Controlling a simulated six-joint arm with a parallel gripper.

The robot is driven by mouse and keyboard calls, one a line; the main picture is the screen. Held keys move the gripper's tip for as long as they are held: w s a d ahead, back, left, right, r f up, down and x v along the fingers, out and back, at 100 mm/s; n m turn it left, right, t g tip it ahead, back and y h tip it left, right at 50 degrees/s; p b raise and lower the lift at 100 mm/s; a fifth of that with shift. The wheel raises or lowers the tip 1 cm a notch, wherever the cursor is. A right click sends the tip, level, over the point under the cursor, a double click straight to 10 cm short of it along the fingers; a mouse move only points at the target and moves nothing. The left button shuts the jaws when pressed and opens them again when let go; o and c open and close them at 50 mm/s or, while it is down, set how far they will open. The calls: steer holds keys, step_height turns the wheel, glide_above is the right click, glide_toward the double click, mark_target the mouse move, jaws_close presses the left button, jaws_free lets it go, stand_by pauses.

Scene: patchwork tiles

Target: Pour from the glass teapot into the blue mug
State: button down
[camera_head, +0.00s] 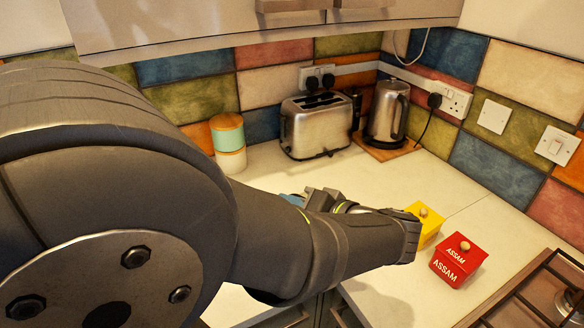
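A small piece of something blue (292,199) shows just above my forearm, beside my gripper; it may be the blue mug, but most of it is hidden. I cannot make out the glass teapot anywhere in this view. My arm crosses the picture from the left and covers much of the worktop. My gripper (321,199) shows in part behind the forearm, over the counter. Its fingertips are not clear, so I cannot tell whether it is open or holds anything.
A red ASSAM box (459,262) and a yellow box (428,225) stand right of my wrist. A toaster (316,124), a metal kettle (386,112) on a wooden board and stacked canisters (229,142) line the back. A hob (535,295) is at lower right. Cupboards overhang the back.

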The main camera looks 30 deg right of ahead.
steer(key=shift+d+r+m+y, duration=0.3)
steer(key=shift+d+r+m, duration=0.2)
steer(key=shift+d+r, duration=0.45)
stand_by(0.9)
steer(key=shift+w+a+f+n+g+h, duration=0.15)
steer(key=shift+a+f+n+h, duration=0.7)
steer(key=shift+a+f, duration=1.4)
steer(key=shift+s+a+f+n+g+h, duration=0.1)
steer(key=shift+a+f+n+g+h, duration=0.15)
steer(key=shift+a+f+n+h, duration=1.75)
steer(key=shift+w+a+f+m+g+y, duration=0.15)
steer(key=shift+a+f+y, duration=0.4)
steer(key=shift+a+f, duration=1.85)
steer(key=shift+d+f, duration=0.95)
steer(key=shift+d, duration=0.1)
